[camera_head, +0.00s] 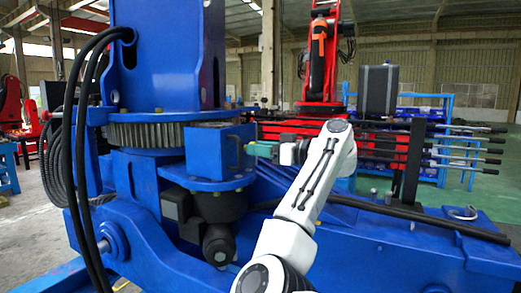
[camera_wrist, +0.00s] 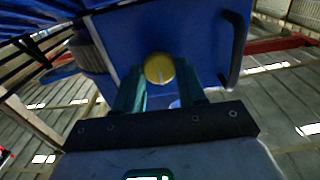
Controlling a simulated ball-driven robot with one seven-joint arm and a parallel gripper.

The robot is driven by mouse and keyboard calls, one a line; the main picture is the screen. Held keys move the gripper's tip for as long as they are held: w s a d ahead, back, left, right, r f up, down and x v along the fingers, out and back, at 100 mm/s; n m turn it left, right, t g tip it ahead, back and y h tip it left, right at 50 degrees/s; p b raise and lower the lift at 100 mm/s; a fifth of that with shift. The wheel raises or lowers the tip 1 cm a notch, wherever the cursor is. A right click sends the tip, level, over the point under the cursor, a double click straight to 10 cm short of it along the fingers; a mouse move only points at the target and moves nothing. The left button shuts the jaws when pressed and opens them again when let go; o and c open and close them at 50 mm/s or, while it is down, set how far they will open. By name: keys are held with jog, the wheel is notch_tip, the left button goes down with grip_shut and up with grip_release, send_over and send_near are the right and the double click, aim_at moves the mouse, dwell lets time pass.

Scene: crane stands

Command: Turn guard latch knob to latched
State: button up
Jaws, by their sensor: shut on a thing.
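The guard latch knob (camera_wrist: 159,68) is a round yellow knob with a pale line on its face, pointing towards the bottom of the wrist view. It sits on the face of a blue guard box (camera_wrist: 204,40). My gripper (camera_wrist: 160,78) has its green fingers on either side of the knob, shut on it.
A black handle (camera_wrist: 235,48) stands out from the box near the knob. In the head view, a toothed ring (camera_head: 150,134) lies left of the box, and black hoses (camera_head: 78,150) hang further left. A blue beam (camera_head: 400,240) spans the lower right.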

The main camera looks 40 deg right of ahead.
jog(key=shift+m, duration=0.3)
jog(key=shift+d+f+m+p, duration=0.1)
jog(key=shift+m+p, duration=1.1)
jog(key=shift+m, duration=3.05)
jog(key=shift+d+m+p, duration=0.1)
jog(key=shift+m+p, duration=1.1)
jog(key=shift+m, duration=3.05)
jog(key=shift+f, duration=0.1)
jog(key=o, duration=1)
jog(key=b+v, duration=0.3)
jog(key=v, duration=0.7)
jog(key=shift+s+d, duration=0.15)
jog(key=shift+s, duration=0.2)
